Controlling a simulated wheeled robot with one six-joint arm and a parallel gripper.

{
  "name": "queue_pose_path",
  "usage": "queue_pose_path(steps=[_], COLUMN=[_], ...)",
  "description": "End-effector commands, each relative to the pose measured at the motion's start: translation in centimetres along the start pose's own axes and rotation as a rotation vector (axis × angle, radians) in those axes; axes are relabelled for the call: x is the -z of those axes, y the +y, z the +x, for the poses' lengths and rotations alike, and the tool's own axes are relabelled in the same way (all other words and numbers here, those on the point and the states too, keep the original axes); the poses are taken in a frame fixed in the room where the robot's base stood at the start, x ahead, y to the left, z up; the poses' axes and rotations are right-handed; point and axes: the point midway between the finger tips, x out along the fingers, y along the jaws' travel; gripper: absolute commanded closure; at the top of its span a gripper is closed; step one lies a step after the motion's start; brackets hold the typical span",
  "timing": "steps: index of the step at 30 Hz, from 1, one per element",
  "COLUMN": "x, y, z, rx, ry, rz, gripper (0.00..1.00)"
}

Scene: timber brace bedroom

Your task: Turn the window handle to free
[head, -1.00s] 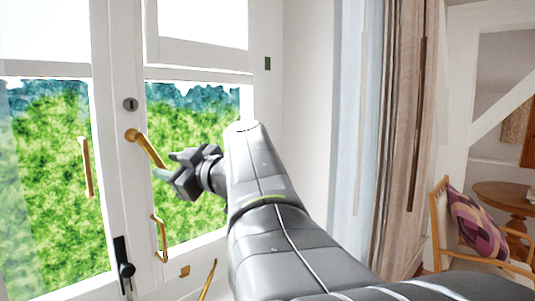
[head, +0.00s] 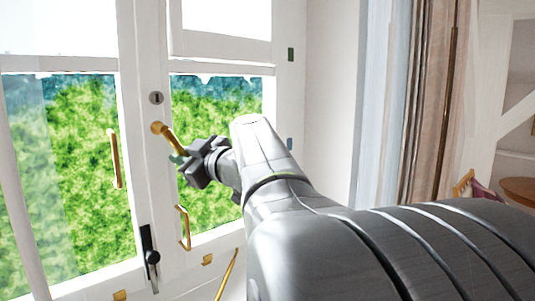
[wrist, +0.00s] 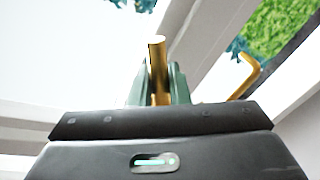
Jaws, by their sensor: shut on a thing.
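The brass window handle (head: 172,136) is mounted on the white central stile of the window. It slants from its pivot at upper left down to the right. My gripper (head: 181,158) is at the lower, free end of the handle in the head view. In the wrist view, the handle (wrist: 157,52) stands between the two green fingers of my gripper (wrist: 158,88), which are shut on it. The part of the handle low between the fingers is partly hidden.
A brass pull (head: 114,158) is on the left sash, and another brass pull (head: 183,227) is below my gripper. A black lever (head: 149,258) is low on the stile. A keyhole plate (head: 156,98) is above the handle. Curtains (head: 427,100) hang at right.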

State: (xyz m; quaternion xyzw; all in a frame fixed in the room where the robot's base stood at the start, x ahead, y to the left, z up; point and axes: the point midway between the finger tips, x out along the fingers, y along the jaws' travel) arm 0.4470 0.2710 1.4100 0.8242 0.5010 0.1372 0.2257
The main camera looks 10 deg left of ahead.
Motion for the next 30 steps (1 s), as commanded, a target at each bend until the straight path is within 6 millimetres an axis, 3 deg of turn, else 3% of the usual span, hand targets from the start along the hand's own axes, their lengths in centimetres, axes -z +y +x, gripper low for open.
queue_pose_path(steps=[14, 30], x=[-0.4, 0.8], y=[0.5, 3.5], z=[-0.2, -0.6], rx=[0.011, 0.063], ry=[-0.019, -0.108], rz=[-0.109, -0.551], gripper=[1.00, 1.00])
